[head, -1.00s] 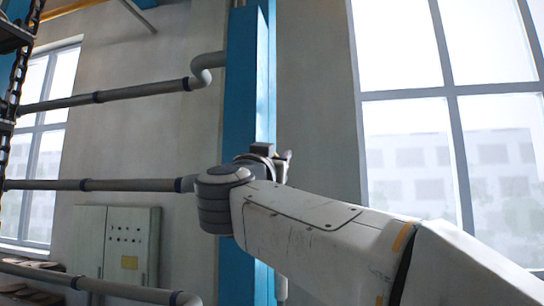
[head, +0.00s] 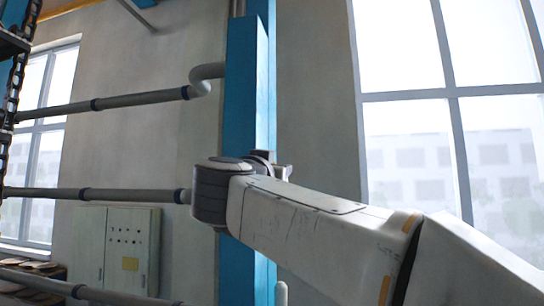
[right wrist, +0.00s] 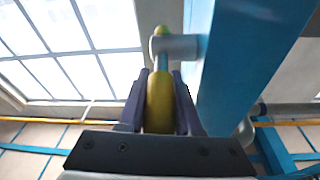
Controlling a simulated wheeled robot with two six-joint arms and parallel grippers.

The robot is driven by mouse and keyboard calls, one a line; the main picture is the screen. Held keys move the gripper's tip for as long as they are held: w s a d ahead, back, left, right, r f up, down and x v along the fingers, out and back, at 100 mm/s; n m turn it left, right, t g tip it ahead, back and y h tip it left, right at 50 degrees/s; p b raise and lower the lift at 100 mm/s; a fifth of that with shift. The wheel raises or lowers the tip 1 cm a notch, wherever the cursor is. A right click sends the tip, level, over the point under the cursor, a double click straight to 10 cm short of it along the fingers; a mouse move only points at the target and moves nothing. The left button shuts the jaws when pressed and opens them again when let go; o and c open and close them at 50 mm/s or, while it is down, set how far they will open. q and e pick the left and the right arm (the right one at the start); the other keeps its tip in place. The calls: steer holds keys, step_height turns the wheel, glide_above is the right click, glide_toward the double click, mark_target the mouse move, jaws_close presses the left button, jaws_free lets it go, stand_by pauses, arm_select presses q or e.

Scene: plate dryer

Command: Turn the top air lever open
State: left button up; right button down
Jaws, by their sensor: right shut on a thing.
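The air lever has a yellow handle (right wrist: 160,105) on a thin blue-grey shaft. The shaft joins a grey round hub (right wrist: 177,47) on the side of a blue column (right wrist: 245,50). In the right wrist view, the dark fingers of my right gripper (right wrist: 160,76) are shut on the yellow handle, one on each side. In the head view, my right arm reaches from the lower right to the blue column (head: 240,100). There my right gripper (head: 284,170) is mostly hidden behind my wrist, and the lever is hidden. My left gripper is not in view.
Grey pipes (head: 110,195) run along the wall left of the column. A grey electrical cabinet (head: 118,248) stands below them. A large window (head: 410,150) is on the right. A dark rack (head: 12,45) with a chain is at the far left.

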steer(key=shift+d+r+g, duration=0.15)
steer(key=shift+r+g, duration=0.1)
steer(key=shift+g, duration=0.05)
steer(key=shift+w+d+r+g+y, duration=0.15)
steer(key=shift+r+g+y, duration=0.1)
steer(key=shift+g, duration=0.3)
steer(key=shift+w+a+r+g+y, duration=0.15)
steer(key=shift+r+g+y, duration=0.1)
steer(key=shift+g, duration=0.3)
steer(key=shift+w+d, duration=0.1)
steer(key=shift+g, duration=0.3)
